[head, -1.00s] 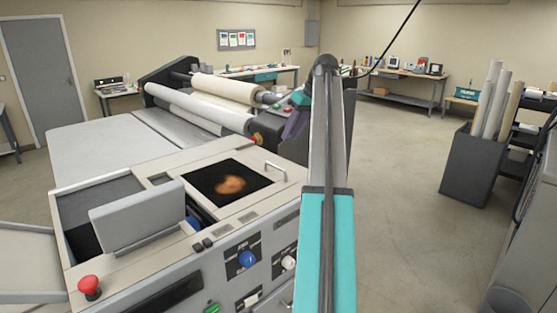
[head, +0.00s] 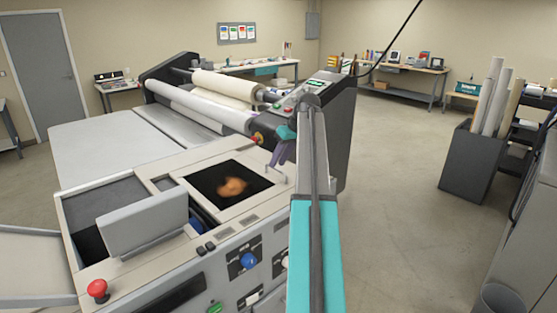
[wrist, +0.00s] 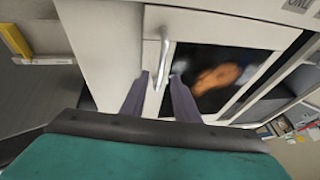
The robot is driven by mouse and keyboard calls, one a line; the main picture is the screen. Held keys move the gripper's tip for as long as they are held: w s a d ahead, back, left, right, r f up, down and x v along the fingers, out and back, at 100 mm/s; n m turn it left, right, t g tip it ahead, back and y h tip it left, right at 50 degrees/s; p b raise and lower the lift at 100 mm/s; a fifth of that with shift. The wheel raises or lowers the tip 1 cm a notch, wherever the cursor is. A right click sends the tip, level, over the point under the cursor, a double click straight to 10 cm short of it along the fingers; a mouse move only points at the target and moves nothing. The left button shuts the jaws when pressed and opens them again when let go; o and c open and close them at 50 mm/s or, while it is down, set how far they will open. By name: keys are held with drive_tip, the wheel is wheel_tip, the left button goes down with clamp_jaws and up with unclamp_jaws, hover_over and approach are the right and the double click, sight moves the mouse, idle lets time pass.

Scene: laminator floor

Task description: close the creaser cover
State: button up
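A pale cover panel (head: 184,181) with a dark window (head: 231,182) lies flat on top of the grey machine at front left. An orange-brown blurred shape shows in the window. A metal bar handle (wrist: 163,55) stands at the panel's edge; it also shows in the head view (head: 277,172). My gripper (wrist: 160,78) is open, its two purple fingers apart with the handle's end between them. In the head view my gripper (head: 276,161) is over the handle. I cannot tell whether the fingers touch it.
Left of the window, a grey flap (head: 145,224) stands tilted up beside a dark open recess (head: 90,243). A red stop button (head: 97,289) sits at the front corner. Large rolls (head: 198,108) lie behind.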

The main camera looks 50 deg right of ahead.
drive_tip(key=shift+w+a+f, duration=0.1)
drive_tip(key=shift+w+f, duration=0.15)
drive_tip(key=shift+f, duration=0.35)
clamp_jaws()
drive_tip(key=shift+f, duration=0.1)
